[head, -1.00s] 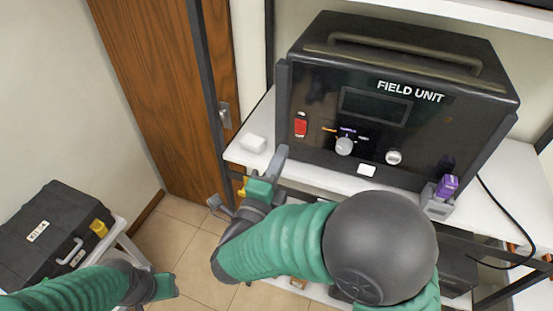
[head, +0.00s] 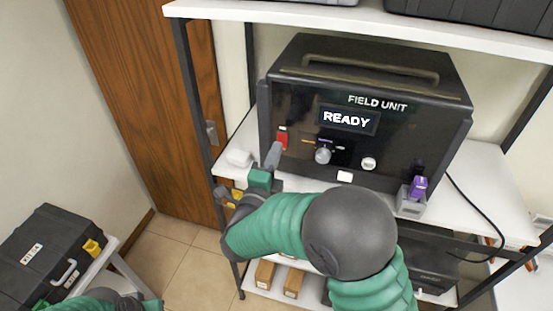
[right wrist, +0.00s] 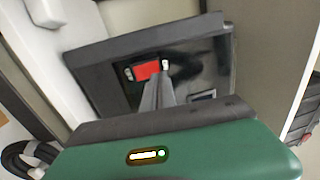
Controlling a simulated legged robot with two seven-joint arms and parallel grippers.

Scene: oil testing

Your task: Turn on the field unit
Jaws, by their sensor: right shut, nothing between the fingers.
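The field unit (head: 395,150) is a black box with a top handle, standing on a white shelf. Its display (head: 347,120) is lit and reads READY. The red switch (head: 282,138) is at the left of its front panel; it also shows in the right wrist view (right wrist: 147,70). My right gripper (head: 275,153) is shut and empty, its fingertips at or just below the red switch; contact cannot be told. In the right wrist view the fingers point at the switch. My left arm (head: 105,297) shows at the lower left, its fingers not clearly visible.
A purple-topped grey item (head: 412,195) stands at the unit's right front. A black case (head: 50,255) sits at the left. An upper shelf (head: 350,38) hangs above the unit.

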